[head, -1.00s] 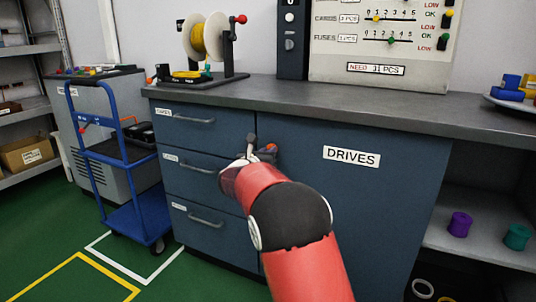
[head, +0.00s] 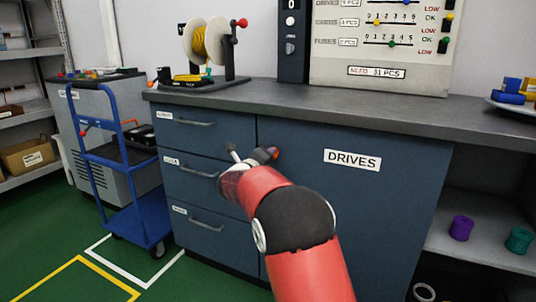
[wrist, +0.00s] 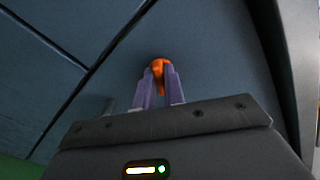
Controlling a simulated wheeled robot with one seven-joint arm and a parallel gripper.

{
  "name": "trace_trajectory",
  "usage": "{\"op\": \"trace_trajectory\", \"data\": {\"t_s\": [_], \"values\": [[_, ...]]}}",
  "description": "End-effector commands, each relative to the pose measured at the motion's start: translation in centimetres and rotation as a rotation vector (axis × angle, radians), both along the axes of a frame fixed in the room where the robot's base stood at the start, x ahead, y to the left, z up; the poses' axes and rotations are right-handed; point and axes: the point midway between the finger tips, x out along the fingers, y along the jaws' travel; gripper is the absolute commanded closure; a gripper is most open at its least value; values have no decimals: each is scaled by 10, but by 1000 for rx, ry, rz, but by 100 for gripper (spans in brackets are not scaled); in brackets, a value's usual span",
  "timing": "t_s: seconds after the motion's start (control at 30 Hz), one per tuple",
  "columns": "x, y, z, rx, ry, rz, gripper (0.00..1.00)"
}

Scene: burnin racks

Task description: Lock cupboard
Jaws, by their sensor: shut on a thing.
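The dark blue cupboard door (head: 385,205), labelled DRIVES, is closed under the grey worktop. A small orange handle (wrist: 159,66) sits on the door face in the wrist view. In the head view a bit of orange (head: 273,152) shows near the door's upper left, just beyond my gripper (head: 264,155). The two purple fingers of my gripper also show in the wrist view (wrist: 158,86), shut on the orange handle from either side. The handle's lower part is hidden between the fingers, and its lock position is not clear.
Three closed drawers (head: 200,145) stand left of the door. A blue trolley (head: 135,205) is further left. Open shelving with a purple spool (head: 461,228) and a teal spool (head: 519,240) lies to the right. A cable reel (head: 207,45) stands on the worktop (head: 330,100).

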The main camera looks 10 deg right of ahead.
Motion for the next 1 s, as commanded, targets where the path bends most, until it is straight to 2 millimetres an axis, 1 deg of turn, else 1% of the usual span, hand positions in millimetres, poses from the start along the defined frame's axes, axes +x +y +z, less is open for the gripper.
{"op": "trace_trajectory", "data": {"t_s": [0.03,0.3,0.5,0.7,1.0], "values": [[1,0,4,-36,23,1,100],[1,1,3,-224,158,3,100],[1,1,2,-328,234,3,100],[1,1,1,-393,281,3,100],[1,1,0,-427,305,3,100]]}}
